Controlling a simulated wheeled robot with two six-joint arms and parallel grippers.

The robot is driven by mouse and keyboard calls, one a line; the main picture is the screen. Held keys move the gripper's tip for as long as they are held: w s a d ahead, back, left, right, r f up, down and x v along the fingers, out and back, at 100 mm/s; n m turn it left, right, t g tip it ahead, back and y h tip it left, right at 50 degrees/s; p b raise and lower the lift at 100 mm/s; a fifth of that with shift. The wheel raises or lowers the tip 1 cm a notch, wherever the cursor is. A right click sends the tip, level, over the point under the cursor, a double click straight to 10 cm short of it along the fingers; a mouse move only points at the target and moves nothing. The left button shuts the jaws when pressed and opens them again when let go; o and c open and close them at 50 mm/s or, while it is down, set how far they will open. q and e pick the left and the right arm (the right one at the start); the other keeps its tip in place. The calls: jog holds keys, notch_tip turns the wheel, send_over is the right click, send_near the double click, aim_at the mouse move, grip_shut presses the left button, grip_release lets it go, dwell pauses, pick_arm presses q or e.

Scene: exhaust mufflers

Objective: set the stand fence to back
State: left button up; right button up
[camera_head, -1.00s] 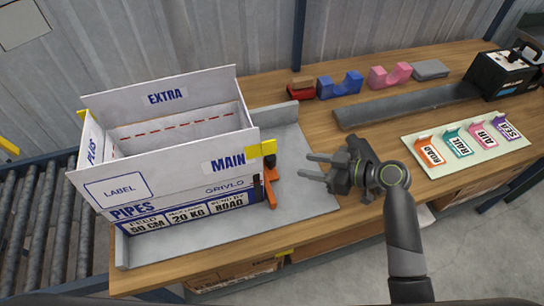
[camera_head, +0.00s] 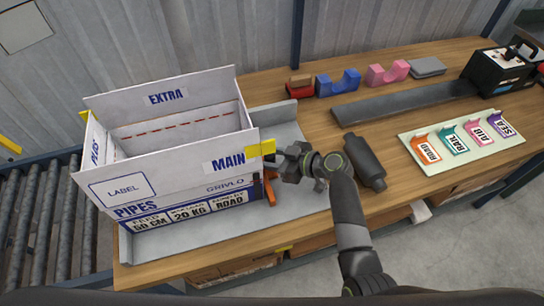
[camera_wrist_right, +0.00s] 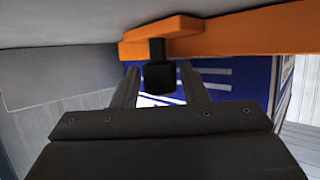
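The orange stand fence (camera_head: 270,190) stands at the right side of the pipes box, on the grey stand (camera_head: 301,200). It also shows as an orange bar in the right wrist view (camera_wrist_right: 255,28). A black knob (camera_wrist_right: 160,77) hangs below the orange part there. My right gripper (camera_head: 275,163) is at the fence, beside the box's front right corner. In the right wrist view its two fingers (camera_wrist_right: 160,88) stand apart on either side of the knob, with gaps visible. The gripper partly hides the fence and knob in the head view. My left gripper is not in view.
The open white box (camera_head: 180,180) fills the stand's left part. A dark grey cylinder (camera_head: 364,160) lies right of my right gripper. Blue (camera_head: 338,84) and pink (camera_head: 387,73) cradles, a grey bar (camera_head: 405,104) and a label board (camera_head: 465,150) are behind and to the right.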

grip_shut()
jog(key=shift+w+d+f+b, duration=0.15)
jog(key=shift+d+b, duration=0.2)
jog(key=shift+d, duration=0.05)
jog(key=d+b, duration=0.1)
jog(key=d, duration=0.1)
jog(key=w+d+b, duration=0.1)
jog(key=d, duration=0.1)
jog(key=w+d+b, duration=0.1)
jog(key=d, duration=0.1)
jog(key=shift+w+d+b, duration=0.1)
jog(key=shift+d+b, duration=0.3)
jog(key=shift+d, duration=0.05)
grip_release()
jog(key=shift+r, duration=0.2)
